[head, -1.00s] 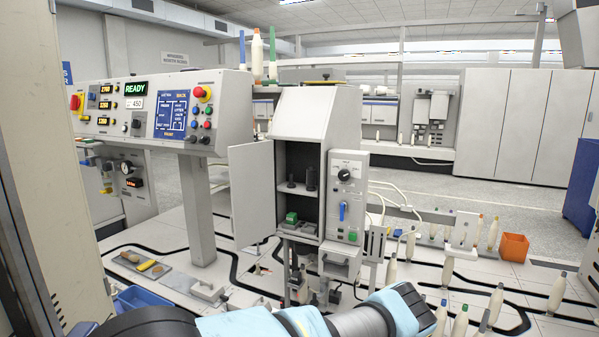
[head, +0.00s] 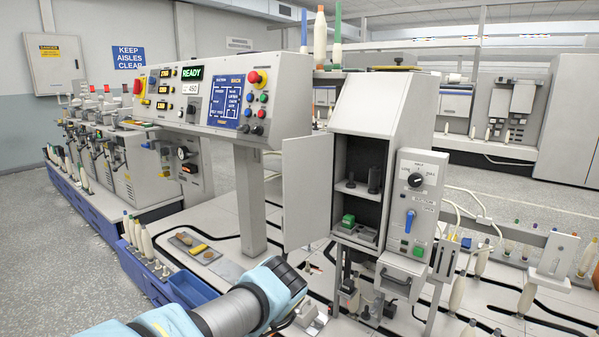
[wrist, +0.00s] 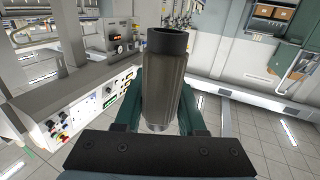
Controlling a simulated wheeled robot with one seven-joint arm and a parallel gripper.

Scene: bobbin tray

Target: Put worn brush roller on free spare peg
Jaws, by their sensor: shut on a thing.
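The worn brush roller (wrist: 163,82) is a grey-brown ribbed cylinder with a black collar at its top end. My gripper (wrist: 162,105) is shut on it in the wrist view, a green finger on each side. In the head view my arm comes in from the bottom; the fingers and roller are hidden there. The open cabinet (head: 378,103) stands to the right of my arm. On its shelf are a short dark peg (head: 350,180), which looks bare, and a taller dark cylinder (head: 375,180). My gripper is outside the cabinet.
The cabinet door (head: 307,190) stands open to the left. A green block (head: 348,220) sits in the lower bay. A control panel box (head: 415,190) flanks the cabinet's right side. The console (head: 215,95) on its post is behind my arm. A blue bin (head: 190,288) is at left.

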